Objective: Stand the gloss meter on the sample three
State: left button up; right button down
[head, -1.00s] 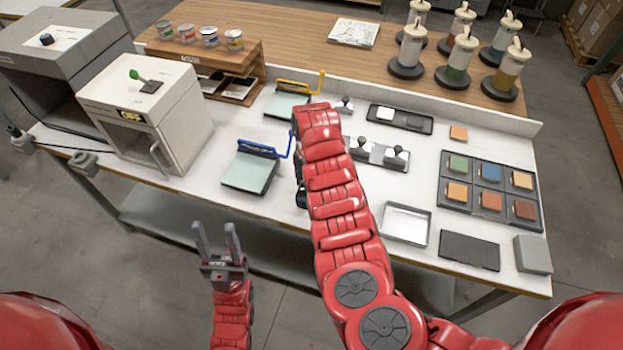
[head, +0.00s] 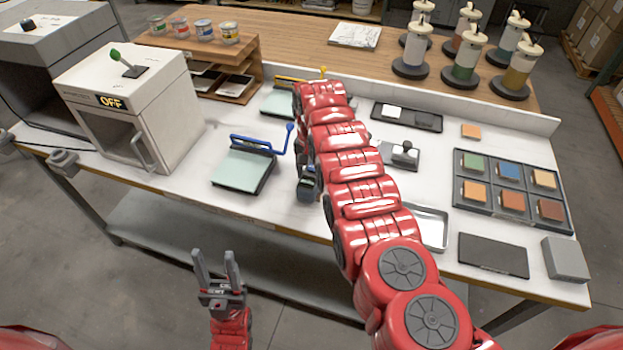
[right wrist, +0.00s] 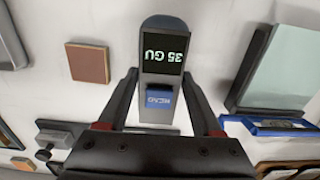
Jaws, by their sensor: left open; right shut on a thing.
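The gloss meter (right wrist: 161,62) is a grey handheld block with a dark display reading 35 GU and a blue READ button. My right gripper (right wrist: 160,80) is shut on it, one finger on each side. In the head view the right gripper (head: 308,183) is low beside the red arm, over the table's front part. A reddish-brown square tile (right wrist: 87,62) lies beside the meter in the right wrist view. No number shows on it, so I cannot tell whether it is sample three. The meter's underside is hidden. My left gripper (head: 216,265) is open and empty in front of the table.
A blue-handled board with a pale green pad (head: 245,168) stands left of the right gripper. A tile tray (head: 513,190), metal tray (head: 432,228), dark plate (head: 493,256) and grey block (head: 566,260) lie at right. A white oven (head: 130,105) stands at left.

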aim_at(312, 173)
jog(key=shift+r, duration=0.2)
jog(key=shift+s+f, duration=0.1)
jog(key=shift+f, duration=0.15)
jog(key=shift+c, duration=0.2)
grip_release()
jog(key=shift+r, duration=0.2)
notch_tip(312, 173, up, 12)
jog(key=b, duration=0.2)
